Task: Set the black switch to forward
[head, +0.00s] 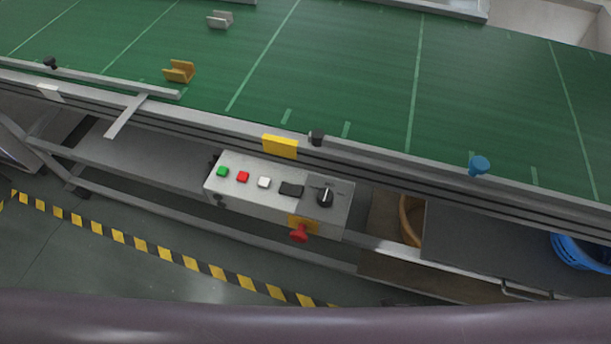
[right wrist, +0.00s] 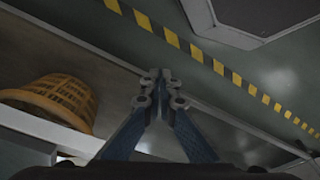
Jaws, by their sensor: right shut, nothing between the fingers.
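The black switch (head: 325,196) is a rotary knob with a pale pointer line, at the right end of the grey control box (head: 240,193) in the head view. The pointer line looks close to upright in the picture; its labels are too small to read. My right gripper (right wrist: 159,78) shows in the right wrist view, its fingertips together with nothing between them. It is away from the switch, which is not in that view. No gripper shows in the head view, so my left gripper is out of sight.
Green, red and white buttons (head: 264,182) and a dark display (head: 291,189) share the box. A red emergency knob (head: 299,234) sticks out from its front. The green conveyor belt (head: 350,80) runs behind. An orange basket (right wrist: 62,97) is left of my right gripper.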

